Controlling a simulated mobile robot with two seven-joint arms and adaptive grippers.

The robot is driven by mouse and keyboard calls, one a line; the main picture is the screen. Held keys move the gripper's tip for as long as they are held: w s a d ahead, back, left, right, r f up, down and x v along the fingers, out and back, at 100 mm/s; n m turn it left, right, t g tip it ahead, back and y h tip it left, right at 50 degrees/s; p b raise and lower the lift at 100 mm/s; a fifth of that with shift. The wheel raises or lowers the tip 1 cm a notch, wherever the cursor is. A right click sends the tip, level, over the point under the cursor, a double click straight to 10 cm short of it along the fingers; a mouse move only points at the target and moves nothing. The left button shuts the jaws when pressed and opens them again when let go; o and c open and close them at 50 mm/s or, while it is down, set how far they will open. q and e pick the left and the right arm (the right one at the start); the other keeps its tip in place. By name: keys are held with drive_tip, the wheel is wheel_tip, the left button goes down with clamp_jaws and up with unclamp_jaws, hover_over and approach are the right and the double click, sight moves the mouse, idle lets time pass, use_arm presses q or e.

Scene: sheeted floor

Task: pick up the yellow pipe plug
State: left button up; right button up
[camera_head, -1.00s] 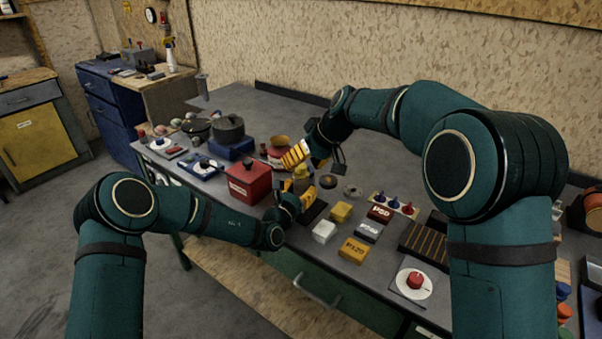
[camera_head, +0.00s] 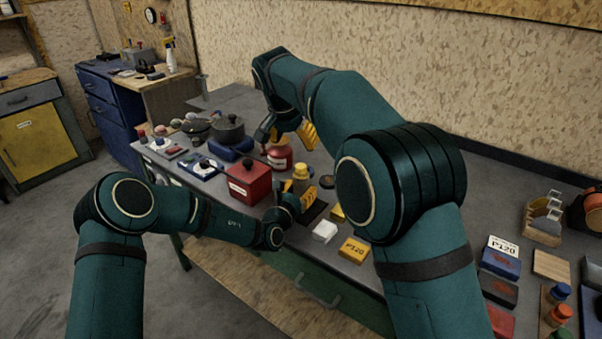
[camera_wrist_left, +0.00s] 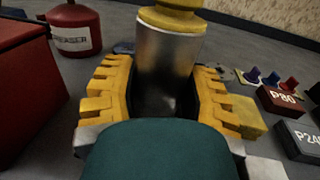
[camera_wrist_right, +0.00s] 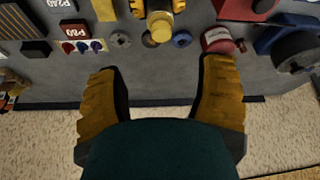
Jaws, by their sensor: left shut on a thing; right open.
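The yellow pipe plug (camera_wrist_left: 172,18) forms the yellow top of a metal cylinder (camera_wrist_left: 168,65) in the left wrist view. In the head view the plug (camera_head: 300,172) stands upright near the table's front. Its round top (camera_wrist_right: 160,27) also shows in the right wrist view. My left gripper (camera_head: 303,193) is shut on the metal cylinder below the plug, with a yellow finger on either side. The cylinder's lower end is hidden by the gripper. My right gripper (camera_wrist_right: 160,95) is open and empty, above the back of the table, beyond the plug and apart from it.
A red box (camera_head: 248,182) stands left of the plug, and a red degreaser can (camera_head: 279,158) just behind it. My right arm hides much of the table's middle.

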sight(301, 166)
drive_tip(key=x, duration=1.2)
drive_tip(key=shift+w, duration=0.1)
drive_tip(key=c, duration=1)
